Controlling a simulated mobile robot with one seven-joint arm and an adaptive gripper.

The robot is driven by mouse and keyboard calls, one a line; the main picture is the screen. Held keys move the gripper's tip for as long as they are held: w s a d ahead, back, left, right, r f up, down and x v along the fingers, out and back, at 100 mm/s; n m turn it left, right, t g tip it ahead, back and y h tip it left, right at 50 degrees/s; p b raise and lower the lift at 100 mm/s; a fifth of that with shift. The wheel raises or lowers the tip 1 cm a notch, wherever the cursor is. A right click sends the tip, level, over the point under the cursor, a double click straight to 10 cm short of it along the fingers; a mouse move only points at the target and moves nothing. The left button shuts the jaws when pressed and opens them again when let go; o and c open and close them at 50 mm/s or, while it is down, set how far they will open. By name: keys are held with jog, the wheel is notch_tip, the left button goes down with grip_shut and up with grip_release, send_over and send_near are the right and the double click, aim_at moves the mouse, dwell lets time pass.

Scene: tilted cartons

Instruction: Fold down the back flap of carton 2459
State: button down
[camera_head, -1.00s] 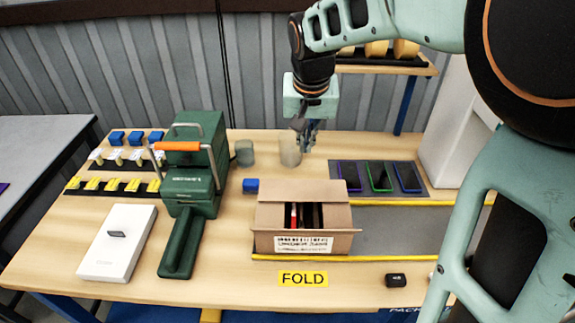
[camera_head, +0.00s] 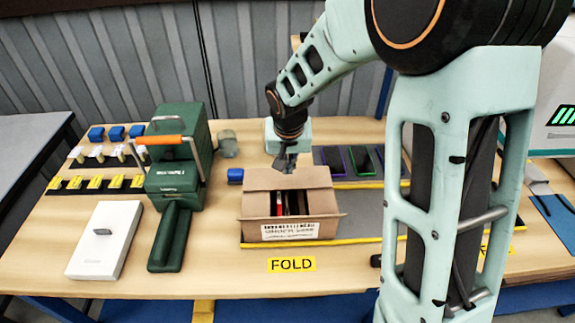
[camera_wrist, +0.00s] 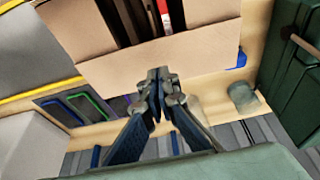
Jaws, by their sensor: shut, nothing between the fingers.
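The open brown carton (camera_head: 255,229) sits on the table behind the yellow FOLD label, with a white barcode label on its front; its number is too small to read. Dark and red items stand inside. Its back flap (camera_head: 262,180) shows as a tan panel along the rear edge, and in the wrist view it is the wide panel (camera_wrist: 110,80) nearest my fingers. My gripper (camera_head: 285,168) is shut and empty, pointing down at the carton's back. In the wrist view its fingertips (camera_wrist: 158,72) overlap the flap; I cannot tell whether they touch.
A green machine (camera_head: 178,165) with an orange handle stands left of the carton, beside a white box (camera_head: 105,240). A small blue block (camera_head: 235,175) and a grey cup (camera_head: 228,144) are behind left. Phones (camera_head: 333,160) lie on a grey mat behind right. My arm covers the right side.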

jog(key=shift+f, duration=0.15)
jog(key=s+f+b, duration=0.2)
jog(key=b, duration=0.2)
jog(key=shift+f, duration=0.1)
dwell(0.3)
jog(key=shift+w+r, duration=0.1)
jog(key=shift+r, duration=0.1)
